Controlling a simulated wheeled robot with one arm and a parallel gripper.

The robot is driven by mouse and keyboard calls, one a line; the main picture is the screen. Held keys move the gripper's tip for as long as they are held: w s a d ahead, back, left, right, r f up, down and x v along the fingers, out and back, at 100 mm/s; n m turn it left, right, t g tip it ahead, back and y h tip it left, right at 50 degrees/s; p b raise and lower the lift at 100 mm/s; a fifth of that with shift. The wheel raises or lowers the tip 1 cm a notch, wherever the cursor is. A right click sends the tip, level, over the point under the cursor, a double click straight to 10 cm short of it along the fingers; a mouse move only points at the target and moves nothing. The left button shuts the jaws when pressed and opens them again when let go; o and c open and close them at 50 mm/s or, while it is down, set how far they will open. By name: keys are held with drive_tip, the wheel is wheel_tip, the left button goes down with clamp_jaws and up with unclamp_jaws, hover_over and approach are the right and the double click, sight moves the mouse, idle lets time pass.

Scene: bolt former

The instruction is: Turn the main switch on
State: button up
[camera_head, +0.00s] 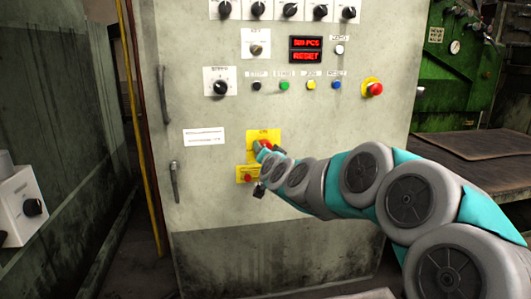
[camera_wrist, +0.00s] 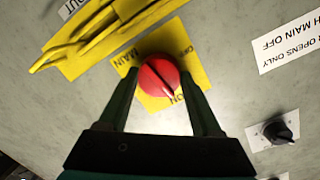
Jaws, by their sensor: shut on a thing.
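The main switch is a red rotary knob (camera_wrist: 158,76) on a yellow plate (camera_wrist: 178,46) marked MAIN, upside down in the wrist view. A dark line on the knob runs to the lower right, close to the letters ON. My gripper (camera_wrist: 159,88) has one finger on each side of the knob and is shut on it. In the head view the red knob (camera_head: 266,145) shows partly on its yellow plate (camera_head: 252,135), low on the pale cabinet front. My gripper (camera_head: 261,152) covers part of it there.
Several knobs and coloured buttons line the panel above, with a red emergency button (camera_head: 374,89) at right. Cabinet handles (camera_head: 174,182) stick out at left. A green machine (camera_head: 460,60) stands at right.

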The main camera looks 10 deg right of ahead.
drive_tip(key=shift+m, duration=0.7)
drive_tip(key=o, duration=1.4)
drive_tip(key=shift+s, duration=0.1)
drive_tip(key=s, duration=0.7)
drive_tip(key=shift+s+r, duration=0.3)
drive_tip(key=shift+r, duration=0.1)
